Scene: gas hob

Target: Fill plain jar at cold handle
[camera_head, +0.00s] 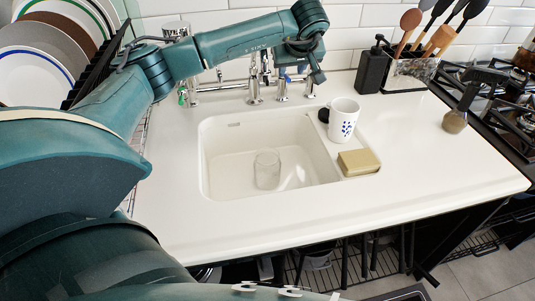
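A clear, plain glass jar (267,172) stands upright inside the white sink basin (222,150). No water stream can be made out above it. Chrome taps (254,92) stand along the back edge of the sink. A small blue part (283,77) shows on the tap fittings just under my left wrist. My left arm reaches in from the left, and its gripper (316,74) points down among the tap fittings, behind the sink. Its fingertips are small and dark here, so contact with a handle cannot be told. My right gripper is not in view.
A white mug with blue marks (343,121) and a yellowish sponge (359,162) sit on the ledge right of the basin. A black bottle (371,72) and a utensil holder (408,76) stand behind. A brush (455,121) stands near the hob. Plates (40,62) fill the left rack.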

